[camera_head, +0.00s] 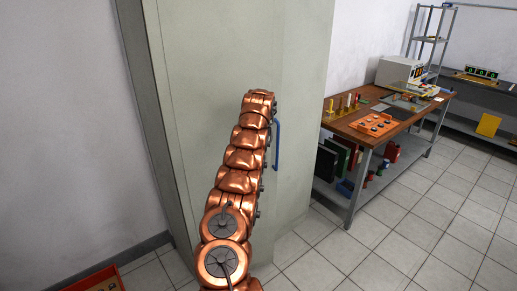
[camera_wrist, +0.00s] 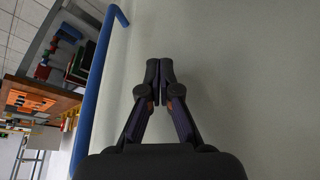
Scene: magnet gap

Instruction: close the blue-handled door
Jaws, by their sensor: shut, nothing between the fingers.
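The door (camera_head: 210,65) is a pale grey-green panel of a tall cabinet. Its blue handle (camera_head: 278,145) is an upright bar, just right of my copper arm in the head view. In the wrist view the blue handle (camera_wrist: 98,92) runs along the left, beside my gripper (camera_wrist: 160,68). My gripper is shut and empty, with its fingertips over the pale door surface (camera_wrist: 235,70). It is apart from the handle in the picture; I cannot tell whether the tips touch the door. My arm hides the gripper in the head view and part of the door, so its opening angle is unclear.
A wooden workbench (camera_head: 345,127) with an orange tray (camera_head: 372,125) stands right of the cabinet, with folders and coloured items on its lower shelf. A red box (camera_head: 95,284) is on the floor at lower left. Tiled floor is free at lower right.

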